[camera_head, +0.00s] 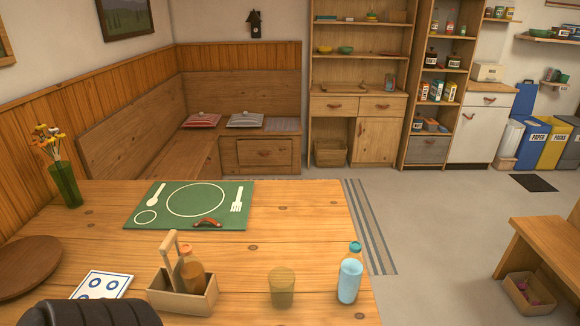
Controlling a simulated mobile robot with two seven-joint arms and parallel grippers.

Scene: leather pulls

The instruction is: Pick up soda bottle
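A clear bottle (349,278) with light-blue contents and a green cap stands upright near the right edge of the wooden table (290,215). A brown bottle (193,272) with an orange top stands in a wooden caddy (183,299) with a handle, left of it. I cannot tell from labels which one is the soda bottle; the blue one stands free. Neither of my grippers is in view.
An amber glass (281,289) stands just left of the blue bottle. A green placemat (190,205), a vase (65,184), a brown round plate (27,266) and a patterned card (102,286) are on the table. A black rounded shape covers the bottom left. Open floor (430,235) lies right of the table.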

